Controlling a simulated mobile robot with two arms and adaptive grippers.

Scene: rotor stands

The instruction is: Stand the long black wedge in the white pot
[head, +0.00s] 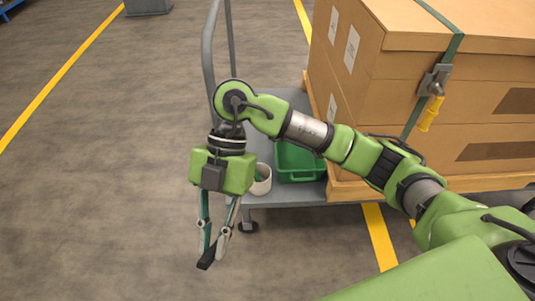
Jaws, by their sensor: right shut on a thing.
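The long black wedge (207,259) is between the fingertips of my right gripper (213,251), which is shut on it. It is held tilted, its lower end pointing down and left, out in front of the cart. The white pot (263,187) stands on the cart near its front left corner, behind and to the right of the gripper body. The gripper body hides the left part of the pot, and little of its inside shows. My left gripper is not in view.
The grey cart (310,196) has an upright handle (208,50) at its left. A green bin (285,177) stands right of the pot. Large strapped cardboard boxes (350,90) fill the cart's right side. The floor to the left is clear.

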